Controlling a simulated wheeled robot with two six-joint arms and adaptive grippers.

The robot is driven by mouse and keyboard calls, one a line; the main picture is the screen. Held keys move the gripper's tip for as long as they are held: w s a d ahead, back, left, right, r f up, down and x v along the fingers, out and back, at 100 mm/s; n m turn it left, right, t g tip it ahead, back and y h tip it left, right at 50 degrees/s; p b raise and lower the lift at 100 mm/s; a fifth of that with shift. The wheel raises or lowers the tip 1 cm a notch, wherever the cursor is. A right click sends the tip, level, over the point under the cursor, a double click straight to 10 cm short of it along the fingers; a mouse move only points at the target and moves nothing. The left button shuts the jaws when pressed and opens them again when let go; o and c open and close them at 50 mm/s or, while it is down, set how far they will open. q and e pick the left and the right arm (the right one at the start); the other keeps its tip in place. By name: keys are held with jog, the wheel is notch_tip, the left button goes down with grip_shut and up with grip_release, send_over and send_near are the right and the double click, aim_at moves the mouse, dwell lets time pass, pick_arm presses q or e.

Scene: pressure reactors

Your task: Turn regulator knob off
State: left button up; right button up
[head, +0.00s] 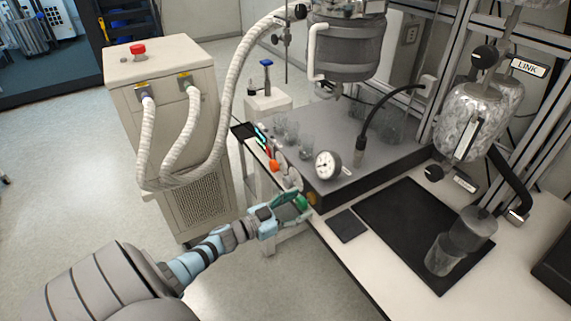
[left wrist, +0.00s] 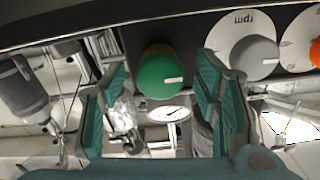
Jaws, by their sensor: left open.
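A green knob (left wrist: 160,76) with a pale pointer mark and a yellowish base sits on the dark front panel in the left wrist view. It also shows in the head view (head: 302,203), partly hidden by the gripper. My left gripper (left wrist: 163,78) is open, with one teal finger on each side of the green knob; I cannot tell if they touch it. In the head view the left gripper (head: 287,204) is at the front edge of the reactor base. A grey knob (left wrist: 255,57) on a white "rpm" dial is beside it. My right gripper is not in view.
An orange knob (head: 273,165) is farther along the panel. A beige chiller (head: 165,110) with white hoses stands at the left. A black mat (head: 400,215) lies on the bench at the right. The floor in front is clear.

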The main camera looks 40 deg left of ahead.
pick_arm(q)
jog(key=v, duration=1)
jog(key=shift+s, duration=0.3)
jog(key=s+a+f+n+g+y, duration=0.1)
jog(key=s+a+f+g+y, duration=0.25)
jog(key=f, duration=0.45)
jog(key=s+a+f+n+g+y, duration=0.1)
jog(key=s+a+f+g+y, duration=0.1)
jog(key=s+f, duration=0.4)
jog(key=s+a+f+n+g+y, duration=0.1)
jog(key=s+a+f+g+y, duration=0.15)
jog(key=f, duration=0.65)
jog(key=s+d+f+n+g, duration=0.1)
jog(key=s+d+f+g, duration=0.4)
jog(key=s, duration=0.4)
jog(key=s+d+f+g, duration=0.2)
jog(key=s+d+f, duration=0.6)
jog(key=s, duration=0.2)
jog(key=s+d+f+g+h, duration=0.1)
jog(key=d+h, duration=0.1)
jog(key=d, duration=0.6)
jog(key=shift+s+d+n, duration=0.3)
jog(key=shift+s, duration=0.05)
